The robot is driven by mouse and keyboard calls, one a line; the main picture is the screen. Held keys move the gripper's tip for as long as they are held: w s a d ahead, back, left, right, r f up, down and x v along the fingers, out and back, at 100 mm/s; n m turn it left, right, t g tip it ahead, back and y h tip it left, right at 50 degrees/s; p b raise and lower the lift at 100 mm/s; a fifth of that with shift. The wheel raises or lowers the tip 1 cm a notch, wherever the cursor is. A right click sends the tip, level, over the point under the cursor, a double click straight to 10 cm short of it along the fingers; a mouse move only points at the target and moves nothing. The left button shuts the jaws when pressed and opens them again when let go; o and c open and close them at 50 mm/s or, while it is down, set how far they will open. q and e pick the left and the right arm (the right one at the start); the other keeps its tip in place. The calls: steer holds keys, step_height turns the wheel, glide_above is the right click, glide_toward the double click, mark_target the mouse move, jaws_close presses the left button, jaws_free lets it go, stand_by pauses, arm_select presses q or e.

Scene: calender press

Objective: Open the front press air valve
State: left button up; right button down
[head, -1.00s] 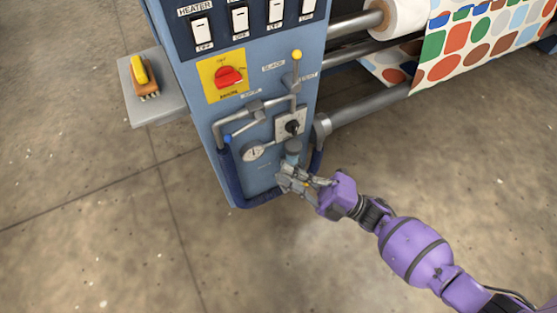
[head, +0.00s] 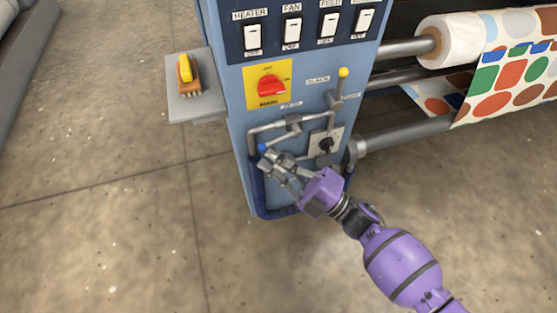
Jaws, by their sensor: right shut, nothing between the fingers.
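The machine's blue front panel (head: 241,130) carries grey air piping (head: 268,127) with a valve body (head: 293,121) on it. A lever with a blue knob (head: 262,147) hangs down and left from this piping. A second lever with a yellow knob (head: 343,72) stands upright higher on the right. My right gripper (head: 268,165) is shut and empty, with its fingertips just below the blue knob. I cannot tell whether they touch it. The gripper hides the round gauge and the fitting below the piping. My left gripper is not in view.
A red rotary switch (head: 271,87) on a yellow plate and several white rocker switches (head: 291,29) sit above. A black knob (head: 326,145) is right of my gripper. A side shelf (head: 194,104) holds a yellow-handled tool (head: 185,72). Rollers and patterned fabric (head: 510,80) are at the right.

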steer(key=shift+s+a+r+m+t+y+b, duration=0.15)
steer(key=shift+r+m+t, duration=0.15)
steer(key=shift+m+t, duration=0.35)
steer(key=shift+w+a+r+m+t+y+b, duration=0.1)
steer(key=shift+r+m+t+b, duration=0.1)
steer(key=shift+r+m+t, duration=0.4)
steer(key=shift+s+a+r+m+t+y+b, duration=0.15)
steer(key=shift+m+t, duration=0.3)
steer(key=shift+m, duration=0.4)
steer(key=shift+f, duration=0.15)
